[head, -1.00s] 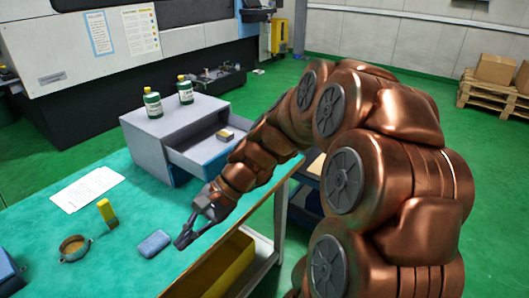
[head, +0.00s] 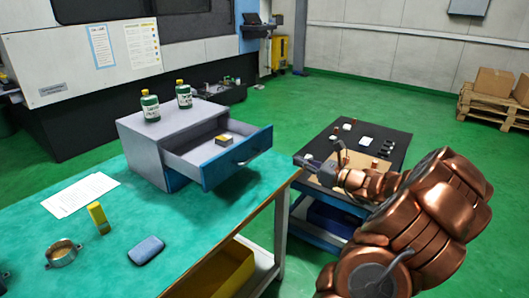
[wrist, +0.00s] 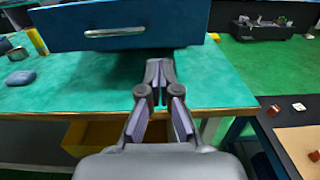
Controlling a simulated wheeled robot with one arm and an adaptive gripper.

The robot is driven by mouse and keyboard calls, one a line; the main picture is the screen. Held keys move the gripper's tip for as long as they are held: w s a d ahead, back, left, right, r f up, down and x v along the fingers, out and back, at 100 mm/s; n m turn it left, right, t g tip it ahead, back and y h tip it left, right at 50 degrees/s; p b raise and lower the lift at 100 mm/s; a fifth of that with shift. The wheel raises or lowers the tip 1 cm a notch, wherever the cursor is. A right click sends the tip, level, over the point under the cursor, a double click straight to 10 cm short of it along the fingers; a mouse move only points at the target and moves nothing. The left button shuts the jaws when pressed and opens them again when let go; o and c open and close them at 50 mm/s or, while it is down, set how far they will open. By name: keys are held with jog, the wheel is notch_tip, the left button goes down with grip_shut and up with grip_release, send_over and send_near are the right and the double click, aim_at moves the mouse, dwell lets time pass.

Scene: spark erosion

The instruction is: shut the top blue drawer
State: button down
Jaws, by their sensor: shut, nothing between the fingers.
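The grey drawer cabinet (head: 140,150) stands on the teal bench top. Its top blue drawer (head: 237,158) is pulled out, with a small yellow-and-grey block (head: 224,140) inside. The blue front with its bar handle fills the upper left of the wrist view (wrist: 130,20). Below it, a lower blue drawer front (head: 176,181) shows partly in the head view. My gripper (head: 302,161) is shut and empty, to the right of the open drawer's front and apart from it. In the wrist view, my gripper (wrist: 157,72) points toward the bench, below the drawer front.
Two green bottles (head: 150,106) (head: 184,95) stand on the cabinet. A blue-grey pad (head: 146,250), yellow block (head: 98,217), metal ring (head: 62,252) and papers (head: 80,194) lie on the bench. A dark-topped cart (head: 375,140) stands beside the bench, under my gripper.

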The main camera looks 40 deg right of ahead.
aim_at(258, 146)
jog(key=p+x, duration=0.1)
jog(key=x, duration=1.2)
jog(key=shift+w+a, duration=0.2)
jog(key=shift+w, duration=0.15)
